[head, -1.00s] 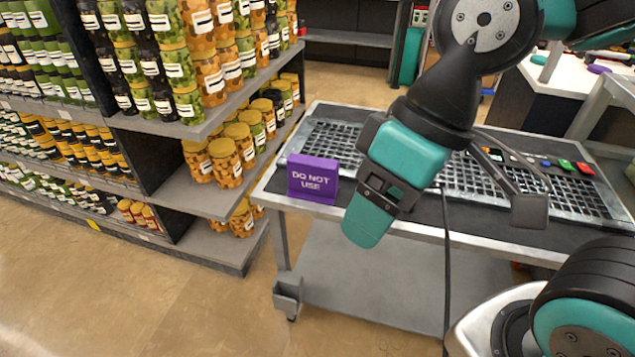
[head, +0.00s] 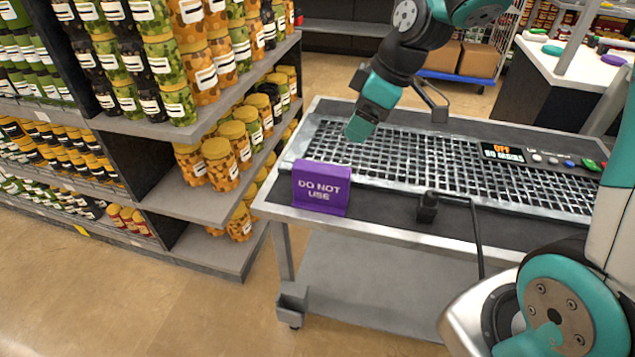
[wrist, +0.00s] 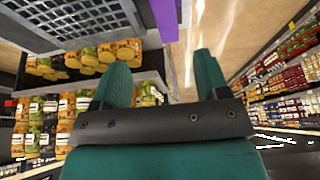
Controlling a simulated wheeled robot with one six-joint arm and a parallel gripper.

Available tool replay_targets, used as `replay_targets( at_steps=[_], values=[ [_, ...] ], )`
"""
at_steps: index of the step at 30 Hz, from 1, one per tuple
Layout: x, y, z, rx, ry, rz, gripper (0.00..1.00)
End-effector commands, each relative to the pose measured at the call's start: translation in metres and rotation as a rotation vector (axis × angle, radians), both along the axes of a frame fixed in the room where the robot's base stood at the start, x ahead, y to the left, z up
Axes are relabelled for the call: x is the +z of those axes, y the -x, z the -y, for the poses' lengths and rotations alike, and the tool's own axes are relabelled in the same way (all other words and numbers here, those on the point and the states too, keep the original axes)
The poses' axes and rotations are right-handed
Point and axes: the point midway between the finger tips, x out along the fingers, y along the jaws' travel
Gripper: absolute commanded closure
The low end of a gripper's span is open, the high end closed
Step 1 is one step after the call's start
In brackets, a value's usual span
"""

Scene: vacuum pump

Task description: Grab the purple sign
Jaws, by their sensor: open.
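The purple sign (head: 321,188) reading "DO NOT USE" stands upright at the front left corner of the metal table (head: 385,227). My gripper (head: 357,130) is above the table's grid, behind and to the right of the sign, and apart from it. In the wrist view my gripper (wrist: 163,75) shows two teal fingers spread apart with nothing between them. A purple strip, which looks like part of the sign (wrist: 165,18), shows at the top of the wrist view, beyond the fingers.
Shelves of jars (head: 225,150) stand close to the table's left side. A black block with a cable (head: 428,207) sits on the table's front edge, right of the sign. An "OFF" display (head: 502,152) and buttons are at the right. Floor in front is clear.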

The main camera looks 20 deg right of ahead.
Motion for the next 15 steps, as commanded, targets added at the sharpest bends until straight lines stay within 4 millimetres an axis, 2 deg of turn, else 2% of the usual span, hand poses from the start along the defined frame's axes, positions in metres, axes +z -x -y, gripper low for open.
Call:
replay_targets(
  at_steps=[3, 9, 15],
  values=[
    [-0.027, -0.005, -0.017, 0.015, -0.001, -0.009, 0.32],
    [-0.068, -0.015, -0.034, 0.019, 0.0, -0.009, 0.32],
    [-0.092, -0.022, -0.042, 0.017, -0.001, -0.004, 0.32]
  ],
)
